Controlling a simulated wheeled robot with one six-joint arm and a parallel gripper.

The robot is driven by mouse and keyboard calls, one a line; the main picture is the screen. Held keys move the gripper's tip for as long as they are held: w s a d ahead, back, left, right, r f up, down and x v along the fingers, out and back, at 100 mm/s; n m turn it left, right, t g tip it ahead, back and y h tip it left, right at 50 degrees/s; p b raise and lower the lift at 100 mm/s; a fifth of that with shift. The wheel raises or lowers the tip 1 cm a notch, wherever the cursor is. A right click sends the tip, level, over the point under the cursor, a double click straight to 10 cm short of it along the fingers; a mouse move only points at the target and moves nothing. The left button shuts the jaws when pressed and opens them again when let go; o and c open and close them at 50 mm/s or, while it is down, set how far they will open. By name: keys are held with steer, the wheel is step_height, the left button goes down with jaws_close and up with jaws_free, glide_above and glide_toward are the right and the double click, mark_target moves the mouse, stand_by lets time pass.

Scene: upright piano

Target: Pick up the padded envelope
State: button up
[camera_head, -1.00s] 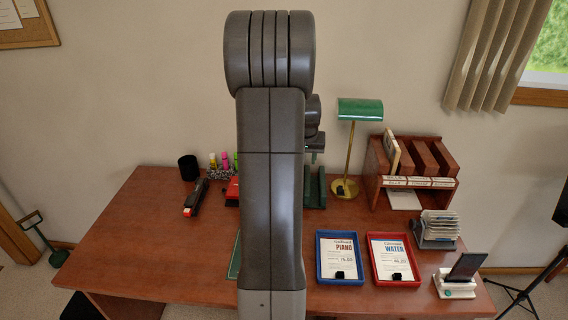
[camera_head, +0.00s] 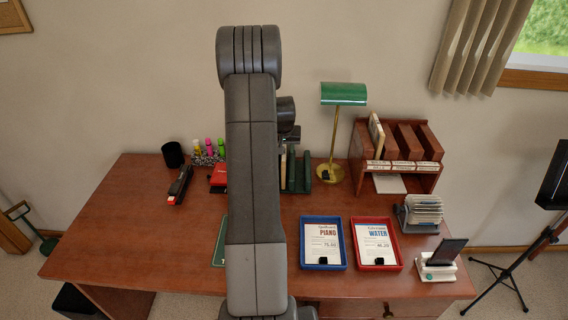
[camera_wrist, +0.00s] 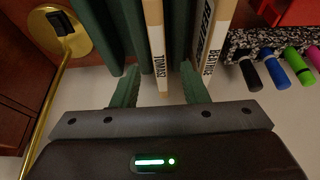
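A dark green upright rack (camera_head: 306,172) stands at the back of the desk, partly behind my arm. In the wrist view, two thin tan items stand on edge between its green dividers, a left one (camera_wrist: 155,45) and a right one (camera_wrist: 212,40), each with dark lettering on its edge. I cannot tell which, if either, is the padded envelope. My gripper (camera_wrist: 160,90) is open at the rack, its green fingers apart on either side of the left item's near end. Contact with it cannot be made out. In the head view my arm hides most of the gripper.
A brass lamp (camera_head: 333,150) with a green shade stands close beside the rack. Several markers (camera_wrist: 275,70) are on its other side. A blue tray (camera_head: 324,264), a red tray (camera_head: 378,264) and a wooden sorter (camera_head: 427,183) are to the right. The desk's left part (camera_head: 120,235) is clear.

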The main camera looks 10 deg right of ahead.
steer(key=shift+p+x, duration=0.8)
steer(key=shift+x, duration=1.75)
steer(key=shift+s+f, duration=0.1)
steer(key=shift+s, duration=0.05)
steer(key=shift+f+b, duration=0.2)
steer(key=shift+b, duration=0.3)
jaws_close()
